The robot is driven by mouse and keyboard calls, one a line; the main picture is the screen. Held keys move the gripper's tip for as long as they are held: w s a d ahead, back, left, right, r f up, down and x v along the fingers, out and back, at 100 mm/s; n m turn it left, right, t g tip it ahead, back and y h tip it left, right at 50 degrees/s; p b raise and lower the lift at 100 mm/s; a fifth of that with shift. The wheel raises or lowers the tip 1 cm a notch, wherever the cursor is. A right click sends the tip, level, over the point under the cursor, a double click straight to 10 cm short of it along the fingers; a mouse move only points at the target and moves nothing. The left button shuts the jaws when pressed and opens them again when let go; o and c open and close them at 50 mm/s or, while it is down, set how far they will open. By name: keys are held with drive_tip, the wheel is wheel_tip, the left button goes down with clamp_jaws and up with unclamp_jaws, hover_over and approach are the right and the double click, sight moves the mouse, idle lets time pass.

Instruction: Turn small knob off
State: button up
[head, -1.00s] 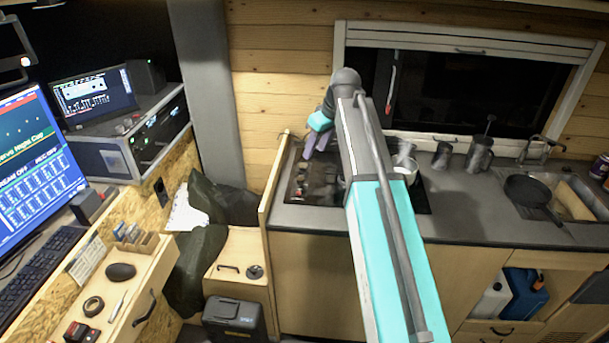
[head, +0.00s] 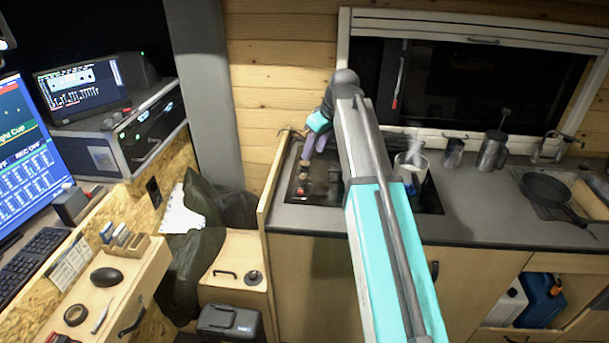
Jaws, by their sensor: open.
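The dark hob (head: 325,195) is set in the grey counter, with a column of small knobs (head: 304,174) along its left side. One spot at the near end of that column is red. I cannot tell how each knob is turned. My gripper (head: 308,154) is open over the hob's left rear, just above the far end of the knobs. I cannot tell whether its fingers touch a knob. My arm hides the middle of the hob.
A steaming pot (head: 411,170) stands on the hob right of my arm. A wooden partition (head: 275,178) rises close along the counter's left end. The counter front is clear.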

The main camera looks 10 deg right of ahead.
sight(302, 176)
drive_tip(key=shift+w+f, duration=0.1)
drive_tip(key=shift+f, duration=0.05)
drive_tip(key=shift+p+x, duration=1.85)
drive_tip(key=shift+x, duration=4.9)
drive_tip(key=shift+d, duration=0.15)
drive_tip(key=shift+c, duration=0.2)
clamp_jaws()
